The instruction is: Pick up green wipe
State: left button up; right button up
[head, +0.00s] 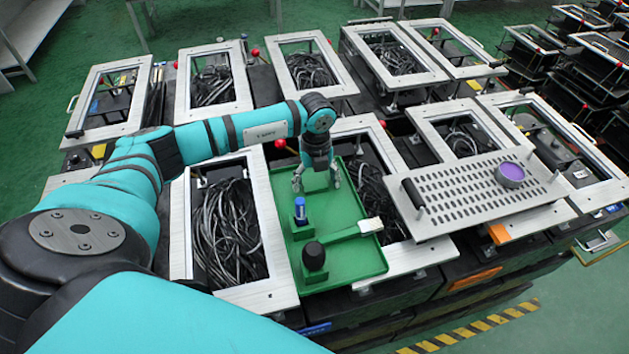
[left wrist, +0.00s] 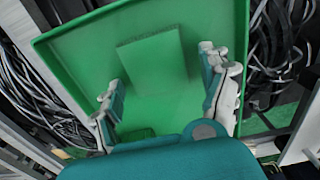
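The green wipe (left wrist: 152,65) is a flat green rectangle lying on the floor of the green tray (head: 355,262). In the left wrist view it lies between and slightly beyond the fingertips. In the head view I cannot make it out against the tray under the gripper. My left gripper (head: 316,184) points down over the far part of the tray. It also shows in the left wrist view (left wrist: 160,75), with its two fingers spread apart and nothing between them held. My right gripper is not in view.
A perforated metal plate (head: 450,205) carrying a purple roll (head: 511,173) stands to the right. Metal frames around cables (head: 228,225) surround the tray.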

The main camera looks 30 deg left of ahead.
aim_at(316, 184)
pick_arm(q)
jog(key=c, duration=0.6)
jog(key=shift+o, duration=0.2)
jog(key=shift+r+b, duration=0.3)
jog(key=shift+r, duration=0.25)
notch_tip(316, 184, up, 9)
jog(key=b, duration=0.2)
jog(key=shift+b, duration=0.35)
